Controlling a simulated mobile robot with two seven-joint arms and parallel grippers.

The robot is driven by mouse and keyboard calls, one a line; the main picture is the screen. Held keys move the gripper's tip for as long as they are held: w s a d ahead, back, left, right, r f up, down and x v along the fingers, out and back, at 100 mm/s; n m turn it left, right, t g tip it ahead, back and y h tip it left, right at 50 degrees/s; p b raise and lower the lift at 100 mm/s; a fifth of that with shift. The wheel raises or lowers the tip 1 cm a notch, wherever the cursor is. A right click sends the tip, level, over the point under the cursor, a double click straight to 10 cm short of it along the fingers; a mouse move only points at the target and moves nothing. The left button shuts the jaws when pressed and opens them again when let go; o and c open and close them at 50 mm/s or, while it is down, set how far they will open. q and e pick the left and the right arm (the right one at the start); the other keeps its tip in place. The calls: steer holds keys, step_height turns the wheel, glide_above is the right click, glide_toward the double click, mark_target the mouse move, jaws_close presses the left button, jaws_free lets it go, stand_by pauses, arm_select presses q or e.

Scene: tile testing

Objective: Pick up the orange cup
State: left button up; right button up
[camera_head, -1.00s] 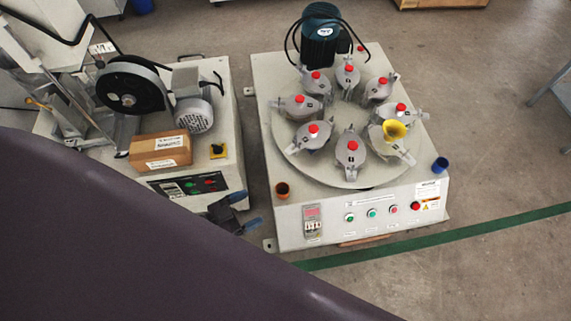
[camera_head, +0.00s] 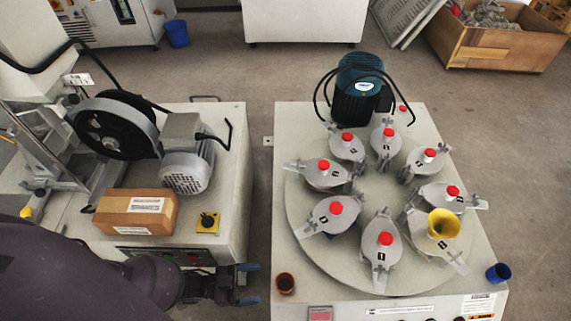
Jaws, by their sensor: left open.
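The orange cup (camera_head: 286,284), a small brownish-orange one with a dark inside, stands upright on the front left corner of the right machine (camera_head: 262,250). My left gripper (camera_head: 249,284) is open and empty, with two blue-tipped fingers pointing right toward the cup. It is just left of the cup, with a small gap between them in the picture. My dark left arm (camera_head: 60,270) covers the lower left. My right gripper is out of view.
A turntable (camera_head: 300,215) with several red-knobbed grey jars fills the right machine. A yellow funnel (camera_head: 443,224) sits on one jar. A blue cup (camera_head: 498,273) stands at the right. A cardboard box (camera_head: 135,212) and motor (camera_head: 187,172) are on the left machine.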

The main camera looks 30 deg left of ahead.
mark_target(282, 286)
arm_select(q)
steer(key=x, duration=0.8)
steer(key=shift+s+d+r+b, duration=0.1)
steer(key=shift+s+d+b, duration=0.1)
steer(key=shift+b, duration=0.1)
steer(key=shift+c, duration=0.4)
steer(key=c, duration=0.9)
